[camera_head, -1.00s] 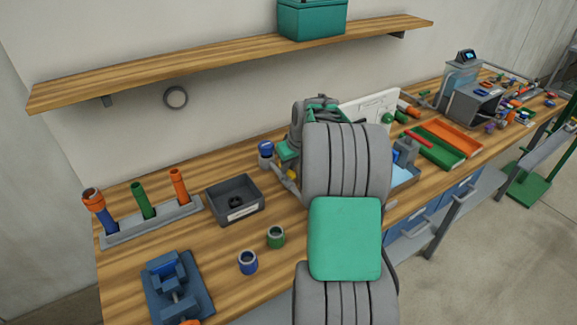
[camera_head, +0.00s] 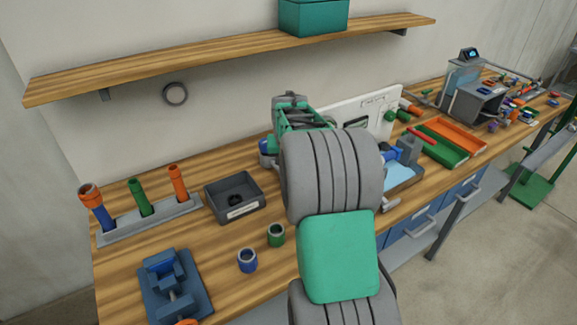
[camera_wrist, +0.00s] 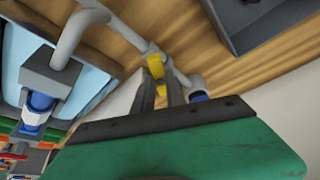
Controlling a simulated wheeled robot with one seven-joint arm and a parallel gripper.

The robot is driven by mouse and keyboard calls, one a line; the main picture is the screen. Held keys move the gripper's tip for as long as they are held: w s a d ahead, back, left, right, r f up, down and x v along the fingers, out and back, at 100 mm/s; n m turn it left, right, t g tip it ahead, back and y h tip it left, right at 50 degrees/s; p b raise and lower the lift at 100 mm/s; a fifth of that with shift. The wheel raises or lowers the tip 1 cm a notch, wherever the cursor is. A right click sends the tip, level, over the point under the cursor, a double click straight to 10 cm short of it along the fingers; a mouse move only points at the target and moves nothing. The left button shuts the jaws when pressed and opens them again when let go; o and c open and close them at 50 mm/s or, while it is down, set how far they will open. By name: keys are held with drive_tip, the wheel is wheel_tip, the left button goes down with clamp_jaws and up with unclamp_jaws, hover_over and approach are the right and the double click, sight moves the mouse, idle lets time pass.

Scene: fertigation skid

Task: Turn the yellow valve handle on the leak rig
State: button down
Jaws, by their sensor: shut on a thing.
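The yellow valve handle (camera_wrist: 155,66) shows in the wrist view on the grey pipe (camera_wrist: 130,35) of the leak rig. My gripper (camera_wrist: 160,90) is shut on the handle, with its two dark fingers on either side of the lower yellow part. A blue-capped pipe end (camera_wrist: 199,97) lies just right of the fingers. The rig's grey block with a blue coupling (camera_wrist: 40,102) stands at the left over a light blue tray (camera_wrist: 10,75). In the head view my arm hides the handle and fingertips; the rig's blue coupling (camera_head: 391,155) shows right of my arm.
A dark open bin (camera_head: 222,205), blue and green rings (camera_head: 247,260) and a rack with coloured tubes (camera_head: 160,222) are left of my arm. A white panel (camera_head: 385,110) stands behind. Green and orange trays (camera_head: 458,137) lie to the right. A shelf (camera_head: 200,58) hangs above.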

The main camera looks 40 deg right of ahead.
drive_tip(key=m, duration=0.2)
drive_tip(key=m+g+h, duration=0.1)
drive_tip(key=m, duration=0.2)
drive_tip(key=shift+w+a+m+g, duration=0.2)
drive_tip(key=shift+w+m+g, duration=0.1)
drive_tip(key=m+g+h+p, duration=0.1)
drive_tip(key=m, duration=0.2)
drive_tip(key=shift+w+r, duration=0.1)
drive_tip(key=shift+w+m+g+p, duration=0.15)
drive_tip(key=shift+m+g+p, duration=0.65)
drive_tip(key=shift+m, duration=0.8)
drive_tip(key=c, duration=1.4)
unclamp_jaws()
drive_tip(key=shift+o, duration=0.2)
drive_tip(key=p+v, duration=0.1)
drive_tip(key=v, duration=0.6)
drive_tip(key=shift+r, duration=0.35)
